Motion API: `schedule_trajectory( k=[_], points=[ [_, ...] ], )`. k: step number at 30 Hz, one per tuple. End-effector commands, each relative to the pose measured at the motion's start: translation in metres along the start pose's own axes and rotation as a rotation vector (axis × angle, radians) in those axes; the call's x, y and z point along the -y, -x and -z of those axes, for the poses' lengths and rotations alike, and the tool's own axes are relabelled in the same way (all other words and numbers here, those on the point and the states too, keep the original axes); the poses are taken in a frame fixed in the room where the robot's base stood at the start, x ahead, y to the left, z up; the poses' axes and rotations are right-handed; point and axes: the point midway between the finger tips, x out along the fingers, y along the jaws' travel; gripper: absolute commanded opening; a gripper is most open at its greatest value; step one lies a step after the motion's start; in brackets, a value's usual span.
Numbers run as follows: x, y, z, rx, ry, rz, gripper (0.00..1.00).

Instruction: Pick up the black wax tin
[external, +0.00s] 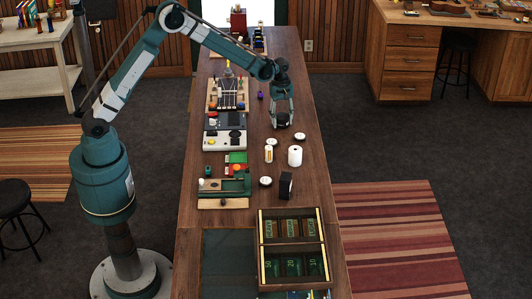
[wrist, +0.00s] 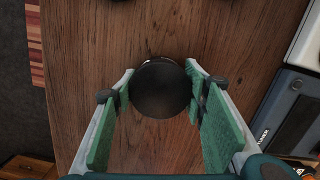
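The black wax tin (wrist: 160,92) shows in the wrist view as a round, dark lid with a thin pale edge at its far side. It stands on the wooden counter between the two green-padded fingers of my gripper (wrist: 159,82). The fingers are spread about as wide as the tin, one on each side and very close to it. I cannot tell whether the pads touch it. In the external view my gripper (external: 282,116) points down low over the counter, and its fingers mostly hide the tin.
A grey device (external: 224,139) is at left, and a partitioned box (external: 292,245) is at the near end.

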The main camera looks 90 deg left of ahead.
Motion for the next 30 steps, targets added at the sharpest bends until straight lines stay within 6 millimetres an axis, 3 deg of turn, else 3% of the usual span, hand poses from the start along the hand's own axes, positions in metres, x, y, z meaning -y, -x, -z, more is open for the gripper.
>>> schedule_trajectory(
  k=[3,17,30],
  points=[
    [0.0,0.0,0.0,0.0,0.0,0.0,0.28],
    [0.0,0.009,-0.001,0.0,0.0,0.0,0.27],
    [0.0,0.067,-0.008,0.0,0.0,0.0,0.27]
  ],
)
